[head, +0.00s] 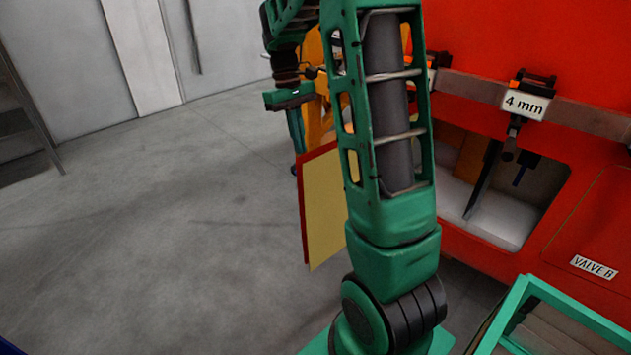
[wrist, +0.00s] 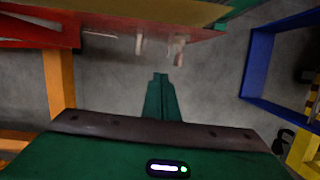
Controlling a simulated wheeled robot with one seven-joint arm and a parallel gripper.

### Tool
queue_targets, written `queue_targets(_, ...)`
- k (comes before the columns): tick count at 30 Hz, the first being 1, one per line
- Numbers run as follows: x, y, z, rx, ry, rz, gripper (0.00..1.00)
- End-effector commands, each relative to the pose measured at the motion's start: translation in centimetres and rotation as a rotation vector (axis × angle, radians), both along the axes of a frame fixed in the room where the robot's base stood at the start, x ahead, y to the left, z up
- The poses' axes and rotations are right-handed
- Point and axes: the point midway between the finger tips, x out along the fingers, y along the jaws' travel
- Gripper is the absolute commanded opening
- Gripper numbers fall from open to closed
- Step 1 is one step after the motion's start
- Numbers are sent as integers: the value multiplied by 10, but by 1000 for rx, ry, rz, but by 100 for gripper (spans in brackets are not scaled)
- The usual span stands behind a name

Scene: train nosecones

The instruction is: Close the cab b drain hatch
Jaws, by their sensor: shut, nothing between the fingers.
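An open hatch door (head: 325,205), cream on its face with a red edge, stands out from the red nosecone (head: 470,30); its hinge is hidden behind my arm. I see no drain label on it. In the wrist view a red and yellow panel (wrist: 100,17), which looks like this door, crosses the top. My gripper (head: 298,148) points down at the door's upper far left edge. It is shut and empty; its green fingers also show in the wrist view (wrist: 160,76). I cannot tell whether they touch the door.
An open bay (head: 490,217) in the red body sits right of my arm, below a bar with a "4 mm" tag (head: 526,104). A "VALVE B" panel (head: 595,267) is right of it. A blue frame (wrist: 247,75) stands right in the wrist view. Grey floor (head: 170,220) at left is clear.

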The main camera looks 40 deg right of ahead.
Motion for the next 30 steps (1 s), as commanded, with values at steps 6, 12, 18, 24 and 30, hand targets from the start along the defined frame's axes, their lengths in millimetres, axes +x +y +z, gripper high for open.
queue_targets(6, -4, -1, -14, 10, 9, 6, 0)
queue_targets(12, -12, 1, -45, 9, 10, 6, 0)
queue_targets(18, -22, 1, -82, 9, 10, 7, 0)
queue_targets(24, -40, 2, -99, 8, 5, 6, 0)
queue_targets(30, -60, 2, -97, 8, 6, 7, 0)
